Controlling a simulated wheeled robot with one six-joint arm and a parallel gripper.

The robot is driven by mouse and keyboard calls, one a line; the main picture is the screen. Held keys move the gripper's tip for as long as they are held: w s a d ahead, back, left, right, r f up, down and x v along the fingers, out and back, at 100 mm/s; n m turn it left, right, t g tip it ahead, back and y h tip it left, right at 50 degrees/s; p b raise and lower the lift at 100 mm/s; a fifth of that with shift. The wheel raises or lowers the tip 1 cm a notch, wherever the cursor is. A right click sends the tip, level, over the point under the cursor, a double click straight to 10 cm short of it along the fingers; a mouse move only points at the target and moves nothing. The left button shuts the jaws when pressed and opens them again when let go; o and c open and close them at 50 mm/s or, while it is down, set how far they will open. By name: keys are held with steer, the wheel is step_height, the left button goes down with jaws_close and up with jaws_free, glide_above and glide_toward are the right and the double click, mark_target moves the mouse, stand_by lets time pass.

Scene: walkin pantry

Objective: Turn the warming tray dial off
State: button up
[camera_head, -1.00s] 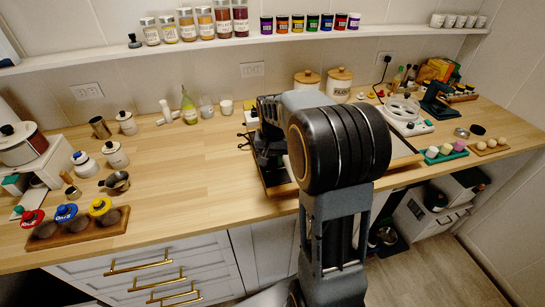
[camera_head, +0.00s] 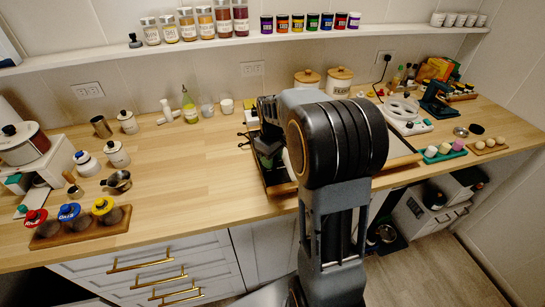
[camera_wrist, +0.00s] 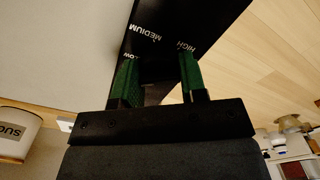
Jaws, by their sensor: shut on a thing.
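The warming tray's black control panel (camera_wrist: 203,22) shows in the wrist view with white LOW, MEDIUM and HIGH labels. My gripper (camera_wrist: 158,74) is at this panel, its two green-padded fingers on either side of the dial, LOW by the left finger and HIGH by the right. The gripper is shut on the dial, which is black on black and barely stands out. I cannot read the dial's setting, and no OFF label shows. In the head view my arm covers most of the tray; its wooden edge (camera_head: 283,189) shows on the counter.
Two lidded canisters (camera_head: 339,80) stand behind the tray. A green bottle (camera_head: 189,106) and small cups are to the left. The wooden counter (camera_head: 205,165) left of the tray is clear.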

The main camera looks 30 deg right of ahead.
steer(key=n, duration=0.5)
steer(key=shift+n, duration=0.3)
steer(key=n, duration=0.4)
steer(key=shift+n+p, duration=0.3)
steer(key=shift+n, duration=0.4)
steer(key=o, duration=0.9)
steer(key=shift+o, duration=0.2)
step_height(320, 180, up, 14)
steer(key=shift+f, duration=0.1)
